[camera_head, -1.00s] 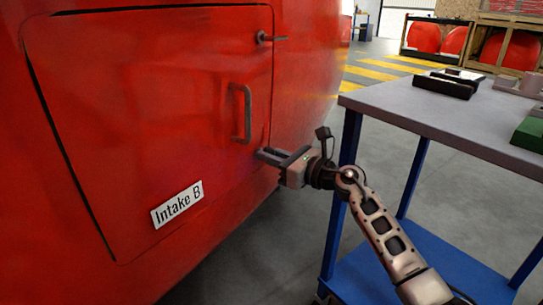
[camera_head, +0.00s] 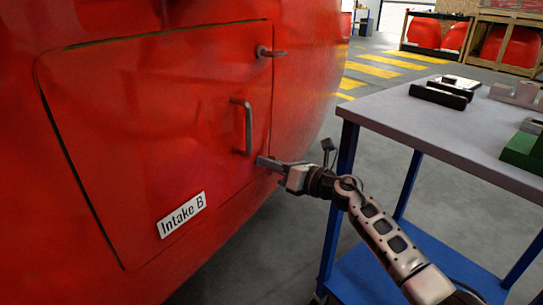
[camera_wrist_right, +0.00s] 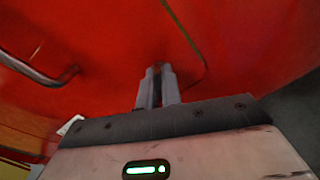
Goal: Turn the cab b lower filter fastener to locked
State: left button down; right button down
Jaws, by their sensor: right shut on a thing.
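The red hatch panel (camera_head: 150,120) marked with an "Intake B" label (camera_head: 182,214) is closed on the red nosecone. My right gripper (camera_head: 262,161) is at the lower right edge of the hatch, below the bar handle. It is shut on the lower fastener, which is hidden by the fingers. In the right wrist view the two fingers (camera_wrist_right: 158,75) are close together, pointing at the red surface. The upper fastener (camera_head: 268,52) sticks out at the hatch's upper right edge, its lever pointing right. My left gripper is not in view.
A grey bar handle (camera_head: 248,128) stands on the hatch just above my right gripper; it also shows in the wrist view (camera_wrist_right: 30,70). A blue-legged table (camera_head: 400,110) holding dark and green blocks stands to the right, close to my right arm.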

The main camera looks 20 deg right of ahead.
jog(key=m+p, duration=0.1)
jog(key=m, duration=0.2)
jog(key=shift+r+p, duration=0.1)
jog(key=shift+p, duration=0.3)
jog(key=shift+m+p, duration=0.6)
jog(key=shift+m, duration=0.3)
jog(key=shift+d+m+p, duration=0.1)
jog(key=shift+m+p, duration=0.2)
jog(key=shift+m, duration=0.2)
jog(key=m+p, duration=0.1)
jog(key=m, duration=0.1)
jog(key=shift+w+m, duration=0.1)
jog(key=shift+m, duration=0.2)
jog(key=shift+m+p, duration=0.85)
jog(key=shift+m, duration=0.35)
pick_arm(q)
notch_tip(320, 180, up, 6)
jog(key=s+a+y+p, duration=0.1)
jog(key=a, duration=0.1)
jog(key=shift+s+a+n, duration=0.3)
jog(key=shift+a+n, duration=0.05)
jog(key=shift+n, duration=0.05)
pick_arm(e)
jog(key=shift+f+m, duration=0.3)
jog(key=shift+m, duration=0.9)
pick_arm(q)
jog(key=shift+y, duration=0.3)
